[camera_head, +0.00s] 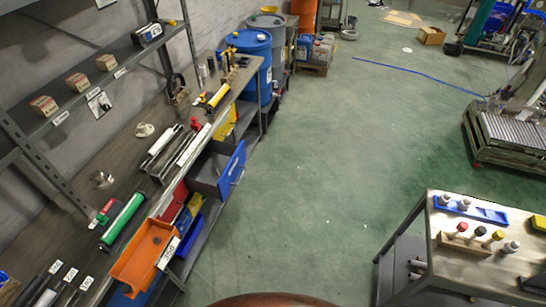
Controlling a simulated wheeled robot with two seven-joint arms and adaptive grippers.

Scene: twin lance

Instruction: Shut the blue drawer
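The blue drawer (232,171) sticks out from under the left workbench (147,183). Its blue front stands well clear of the bench edge, with a pale strip on its face. The grey inside of the drawer shows behind the front, and it looks empty. Neither of my grippers is in view.
Orange (143,256), red and yellow bins sit along the bench front, nearer than the drawer. A blue barrel (250,62) stands beyond the bench. A metal cart (455,262) with bottles is at lower right. The green floor (310,150) between is clear.

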